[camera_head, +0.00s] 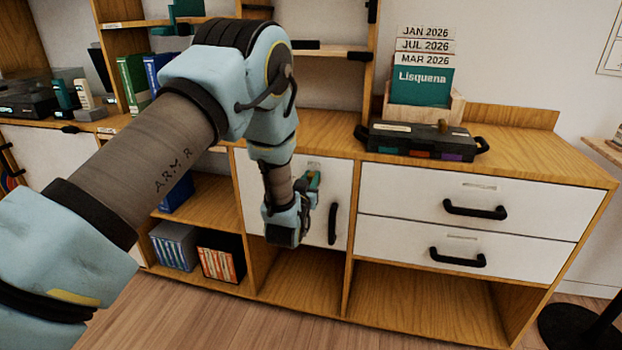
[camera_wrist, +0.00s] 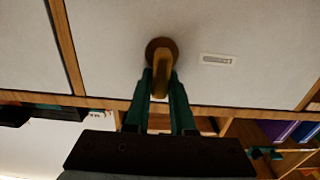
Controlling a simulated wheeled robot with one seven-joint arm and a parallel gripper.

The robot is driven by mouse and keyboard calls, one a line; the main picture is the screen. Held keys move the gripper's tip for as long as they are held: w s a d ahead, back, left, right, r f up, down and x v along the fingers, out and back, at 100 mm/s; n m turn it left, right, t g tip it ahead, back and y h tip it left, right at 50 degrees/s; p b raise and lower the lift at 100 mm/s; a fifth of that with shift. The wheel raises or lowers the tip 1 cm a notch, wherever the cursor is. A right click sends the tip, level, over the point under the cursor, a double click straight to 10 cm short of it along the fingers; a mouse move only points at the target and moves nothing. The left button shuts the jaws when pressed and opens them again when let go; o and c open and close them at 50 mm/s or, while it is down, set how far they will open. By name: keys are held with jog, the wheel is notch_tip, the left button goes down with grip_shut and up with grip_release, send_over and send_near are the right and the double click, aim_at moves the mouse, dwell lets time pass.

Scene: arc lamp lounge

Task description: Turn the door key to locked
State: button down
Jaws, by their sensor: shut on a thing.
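The brass-coloured door key (camera_wrist: 160,57) sits in a round lock plate on the white cabinet door (camera_wrist: 110,40). In the wrist view my gripper (camera_wrist: 162,88) has its two green fingers closed on either side of the key's outer part. In the head view my gripper (camera_head: 314,182) is at the front of the white door (camera_head: 342,185), near its top. There the key is hidden behind the gripper and arm. The door looks shut. I cannot tell from these views whether the key stands at locked.
A black door handle (camera_head: 332,223) is just below and right of my gripper. Two drawers with black handles (camera_head: 474,212) are to the right. Open shelves with file boxes (camera_head: 221,257) are to the left and below. A black case (camera_head: 420,140) lies on the cabinet top.

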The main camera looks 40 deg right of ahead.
jog(key=shift+w+n+b, duration=0.1)
jog(key=shift+n+b, duration=0.2)
jog(key=shift+b, duration=0.05)
jog(key=shift+w+a+f+n+b, duration=0.25)
jog(key=shift+w+f+n+b, duration=0.15)
jog(key=shift+n+b, duration=2.05)
jog(key=shift+w+a+f+n+b, duration=0.35)
jog(key=shift+n+b, duration=1.3)
jog(key=shift+n, duration=1.65)
jog(key=shift+w+a+f+n+b, duration=0.1)
jog(key=shift+w+f+n+b, duration=0.3)
jog(key=shift+n+b, duration=2.05)
jog(key=shift+s+f+n+p, duration=0.1)
jog(key=shift+s+n+p, duration=0.1)
jog(key=shift+n+p, duration=0.3)
jog(key=c, duration=0.8)
grip_release()
jog(key=shift+o, duration=0.2)
